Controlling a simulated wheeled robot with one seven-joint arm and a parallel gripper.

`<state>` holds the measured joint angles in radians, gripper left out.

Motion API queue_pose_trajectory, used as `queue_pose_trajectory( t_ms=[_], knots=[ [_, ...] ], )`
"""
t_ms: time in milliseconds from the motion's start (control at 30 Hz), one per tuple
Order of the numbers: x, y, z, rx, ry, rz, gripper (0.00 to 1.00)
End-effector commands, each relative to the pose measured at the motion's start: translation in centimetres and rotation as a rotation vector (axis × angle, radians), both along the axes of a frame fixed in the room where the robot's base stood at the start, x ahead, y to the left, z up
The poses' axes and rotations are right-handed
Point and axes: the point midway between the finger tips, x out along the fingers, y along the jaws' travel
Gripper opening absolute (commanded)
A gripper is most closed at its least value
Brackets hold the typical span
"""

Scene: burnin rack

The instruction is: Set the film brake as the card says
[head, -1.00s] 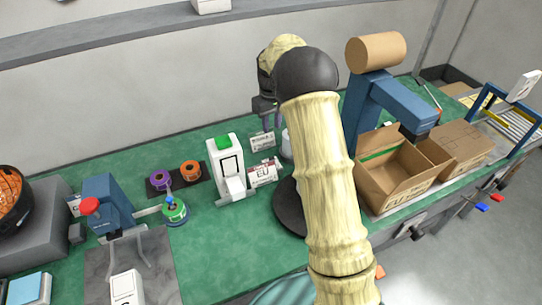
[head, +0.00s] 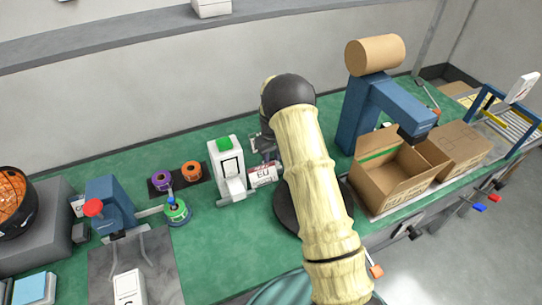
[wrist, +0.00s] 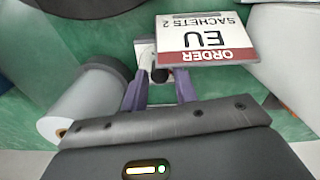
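A white order card with a red band (wrist: 205,40) reads "ORDER EU SACHETS 2", upside down in the wrist view. It also shows in the head view (head: 263,175), beside the white machine with a green top. My gripper (wrist: 159,92) shows two purple fingers, apart, just in front of the card's lower left. A small pale and dark part (wrist: 150,62) lies beyond and between the fingertips; I cannot tell whether it is the film brake or whether they touch it. A white roll (wrist: 75,110) is left of the fingers. In the head view my arm hides much of this area.
The white machine (head: 227,172) stands close left of my gripper. Purple (head: 161,181), orange (head: 191,171) and green (head: 177,211) reels are further left. An open carton (head: 390,185) and a blue press-like stand (head: 365,105) are right of my arm.

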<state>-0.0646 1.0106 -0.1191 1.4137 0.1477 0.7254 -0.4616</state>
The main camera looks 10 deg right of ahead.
Motion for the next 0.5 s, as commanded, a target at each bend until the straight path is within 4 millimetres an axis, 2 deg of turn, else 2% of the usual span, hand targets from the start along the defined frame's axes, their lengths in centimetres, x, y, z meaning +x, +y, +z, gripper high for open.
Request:
queue_pose_trajectory(
  t_ms=[233,367,400,500],
  knots=[
    [0.04,-0.01,-0.04,0.0,-0.001,0.0,0.29],
    [0.03,0.0,-0.02,0.0,-0.001,0.0,0.03],
    [0.03,0.0,-0.02,0.0,-0.001,0.0,0.0],
    [0.03,0.26,-0.02,0.0,-0.001,0.001,0.0]
  ],
)
